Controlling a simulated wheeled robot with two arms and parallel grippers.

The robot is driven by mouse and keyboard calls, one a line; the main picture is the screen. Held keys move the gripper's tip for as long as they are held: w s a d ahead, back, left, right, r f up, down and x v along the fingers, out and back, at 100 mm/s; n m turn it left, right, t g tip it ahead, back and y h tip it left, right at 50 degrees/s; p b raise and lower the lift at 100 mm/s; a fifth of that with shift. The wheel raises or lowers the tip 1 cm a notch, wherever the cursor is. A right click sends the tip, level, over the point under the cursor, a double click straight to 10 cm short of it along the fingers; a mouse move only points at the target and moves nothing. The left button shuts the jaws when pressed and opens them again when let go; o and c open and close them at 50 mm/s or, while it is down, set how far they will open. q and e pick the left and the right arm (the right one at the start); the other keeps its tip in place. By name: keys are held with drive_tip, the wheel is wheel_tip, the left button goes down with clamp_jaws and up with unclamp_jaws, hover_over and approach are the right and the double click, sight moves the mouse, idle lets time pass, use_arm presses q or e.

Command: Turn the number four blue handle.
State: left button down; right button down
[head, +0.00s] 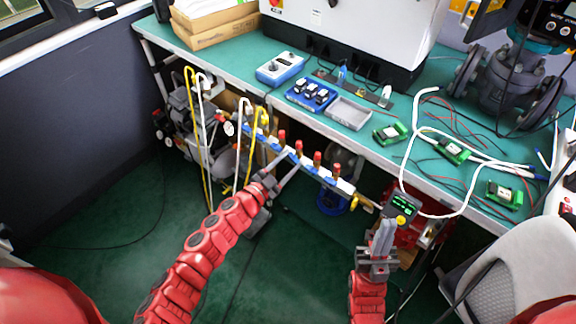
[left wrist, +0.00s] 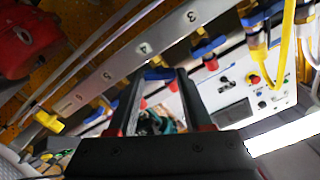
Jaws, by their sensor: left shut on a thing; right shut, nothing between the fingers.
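The manifold bar (head: 345,187) runs along the front of the bench, with blue handles and red-topped fittings. In the left wrist view its plate carries printed numbers, and the number 4 (left wrist: 143,48) is just above a blue handle (left wrist: 160,73). My left gripper (head: 295,157) reaches the bar. In the left wrist view its fingers (left wrist: 159,76) are on either side of that blue handle, shut on it. Another blue handle (left wrist: 208,47) sits below number 3. In the head view the fingers partly hide the held handle. My right gripper (head: 384,228) is shut and empty, below the bar's right end.
Yellow and white hoses (head: 243,120) hang at the bar's left. A grey chair (head: 515,250) stands at the right. Green floor lies open at the left.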

use_arm(q)
drive_tip(key=shift+s+f+m+b, duration=0.1)
drive_tip(key=shift+m+b, duration=1.9)
drive_tip(key=shift+m, duration=1)
drive_tip(key=shift+f+m+b, duration=0.1)
drive_tip(key=shift+m+b, duration=1.9)
drive_tip(key=shift+m, duration=1)
drive_tip(key=c, duration=0.6)
unclamp_jaws()
drive_tip(key=shift+r, duration=0.1)
